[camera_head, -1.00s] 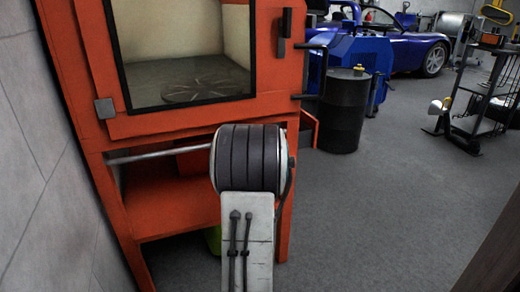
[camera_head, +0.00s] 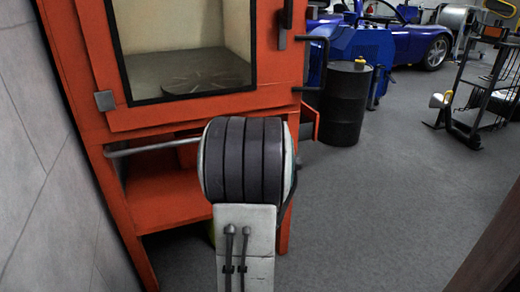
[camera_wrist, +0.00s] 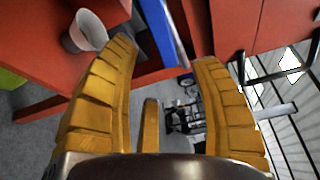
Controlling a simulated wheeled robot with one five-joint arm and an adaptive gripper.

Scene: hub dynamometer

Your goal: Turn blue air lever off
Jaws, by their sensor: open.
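A narrow blue bar (camera_wrist: 168,30) with a pale edge runs down from the top between and beyond the fingertips. I cannot tell whether it is the blue air lever or whether it touches a finger. Nothing is visibly gripped. In the head view my arm hides the gripper, and I cannot pick out the lever there.
An orange cabinet (camera_head: 92,128) with a glass window stands ahead, a grey wall (camera_head: 35,150) at left. A white cup (camera_wrist: 88,30) is by the left finger. A black drum (camera_head: 345,105) and blue machine (camera_head: 365,48) stand right.

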